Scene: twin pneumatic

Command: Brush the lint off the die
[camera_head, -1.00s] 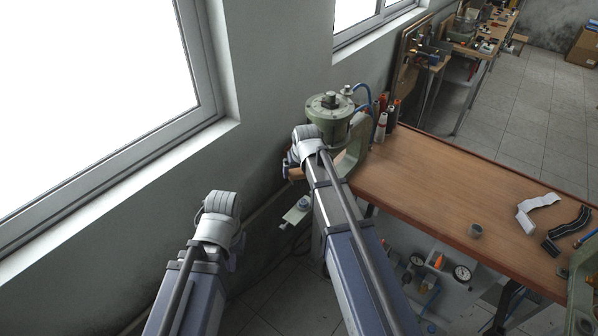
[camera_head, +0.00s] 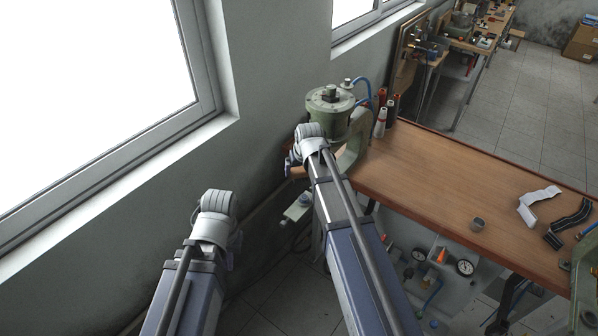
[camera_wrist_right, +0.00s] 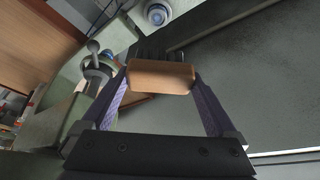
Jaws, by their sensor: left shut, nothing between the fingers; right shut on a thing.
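My right gripper (camera_wrist_right: 160,82) is shut on a wooden brush (camera_wrist_right: 162,78), whose dark bristles point to the top of the right wrist view. In the head view the brush (camera_head: 297,172) shows as a small brown piece beside the green press (camera_head: 330,105), partly behind my right wrist. A pale plate with a round bluish part (camera_head: 303,201) is below it. A round pale part (camera_wrist_right: 157,13) is beyond the bristles in the wrist view. I cannot tell which part is the die, and I see no lint. My left gripper (camera_head: 236,252) is shut and empty, mostly hidden by its wrist.
The wall and window are at the left.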

